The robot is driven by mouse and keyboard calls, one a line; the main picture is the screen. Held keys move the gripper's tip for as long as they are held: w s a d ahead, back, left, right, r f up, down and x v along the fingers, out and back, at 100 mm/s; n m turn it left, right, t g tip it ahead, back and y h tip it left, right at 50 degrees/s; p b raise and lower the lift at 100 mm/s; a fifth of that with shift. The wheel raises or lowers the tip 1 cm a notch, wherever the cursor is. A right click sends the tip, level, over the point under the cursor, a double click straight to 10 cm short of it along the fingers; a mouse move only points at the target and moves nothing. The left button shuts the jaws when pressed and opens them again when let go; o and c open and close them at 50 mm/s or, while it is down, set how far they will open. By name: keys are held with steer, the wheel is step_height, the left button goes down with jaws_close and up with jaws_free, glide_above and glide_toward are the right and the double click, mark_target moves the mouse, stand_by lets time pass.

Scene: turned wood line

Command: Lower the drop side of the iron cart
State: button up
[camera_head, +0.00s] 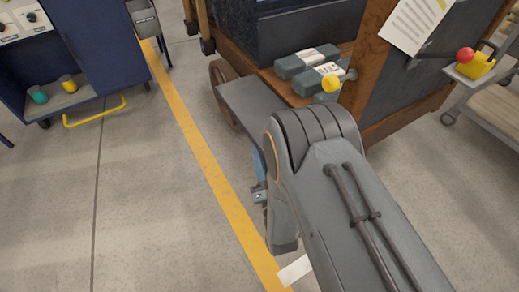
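A brown cart (376,70) with dark panels stands at the upper middle, with a rusty wheel (222,78) at its left. I cannot tell for sure that it is the iron cart. A flat grey panel (248,100) sticks out from its near left side, roughly level; its right end is hidden behind my arm. I cannot tell whether this panel is the drop side. My arm covers the lower right. A small part of what may be my gripper (259,192) shows below the panel; its fingers are not clear.
Grey boxes (305,62) with labels lie on the cart. A lever with a red knob (465,55) and another cart (495,112) are at the right. A blue cabinet (100,55) with a yellow handle (95,113) stands upper left. The floor beside the yellow line (195,140) is clear.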

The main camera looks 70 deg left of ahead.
steer(key=shift+p+v, duration=0.4)
steer(key=shift+v, duration=1.4)
steer(key=shift+w+f, duration=0.1)
